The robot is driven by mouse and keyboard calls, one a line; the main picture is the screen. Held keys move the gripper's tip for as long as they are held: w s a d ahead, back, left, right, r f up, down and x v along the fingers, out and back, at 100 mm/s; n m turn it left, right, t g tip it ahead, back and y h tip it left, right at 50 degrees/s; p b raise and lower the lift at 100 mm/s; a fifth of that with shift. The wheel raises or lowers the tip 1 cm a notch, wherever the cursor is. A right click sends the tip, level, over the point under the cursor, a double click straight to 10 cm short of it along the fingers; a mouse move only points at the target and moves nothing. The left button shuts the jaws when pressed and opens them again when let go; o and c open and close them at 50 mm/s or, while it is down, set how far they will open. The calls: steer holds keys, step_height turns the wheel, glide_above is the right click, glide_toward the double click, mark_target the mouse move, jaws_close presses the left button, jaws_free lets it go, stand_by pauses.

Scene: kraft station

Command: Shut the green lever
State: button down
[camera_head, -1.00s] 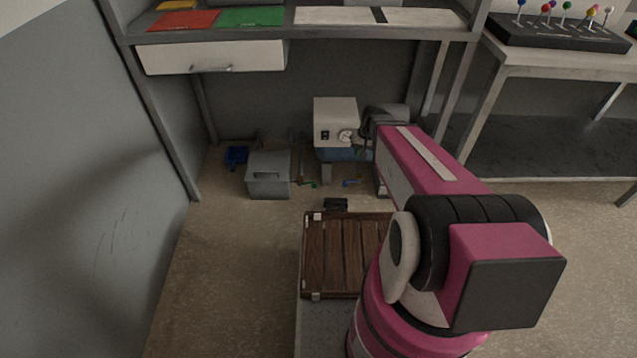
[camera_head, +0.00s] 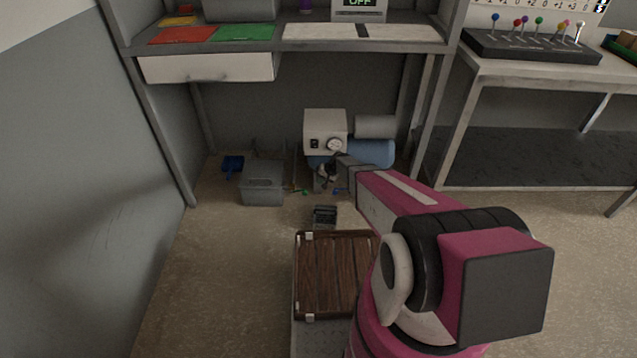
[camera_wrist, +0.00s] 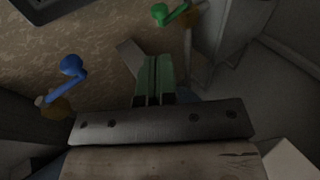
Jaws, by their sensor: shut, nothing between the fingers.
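The green lever (camera_wrist: 174,14) shows at the top of the wrist view, with a round knob at its left end and a brass valve body on a pipe at its right. In the head view it is a tiny green spot (camera_head: 303,191) on the floor area in front of the machine. My gripper (camera_wrist: 153,62) is shut and empty; its fingertips point toward the pipework, a short way from the green lever and apart from it. A blue lever (camera_wrist: 72,72) on another brass valve is at the left of the wrist view. In the head view, my gripper (camera_head: 325,178) is low, beside the valves.
A white-and-blue machine (camera_head: 325,130) stands under the bench behind the valves. A grey box (camera_head: 263,183) sits to their left. A small black object (camera_head: 324,216) and a wooden-slatted platform (camera_head: 335,275) are nearer. The floor at left is open.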

mark_target(306, 192)
steer(key=x, duration=1.1)
steer(key=shift+a+f, duration=0.1)
steer(key=shift+f, duration=0.15)
steer(key=shift+d+f, duration=0.25)
steer(key=shift+f, duration=0.35)
steer(key=shift+d+f, duration=0.25)
steer(key=shift+f, duration=0.4)
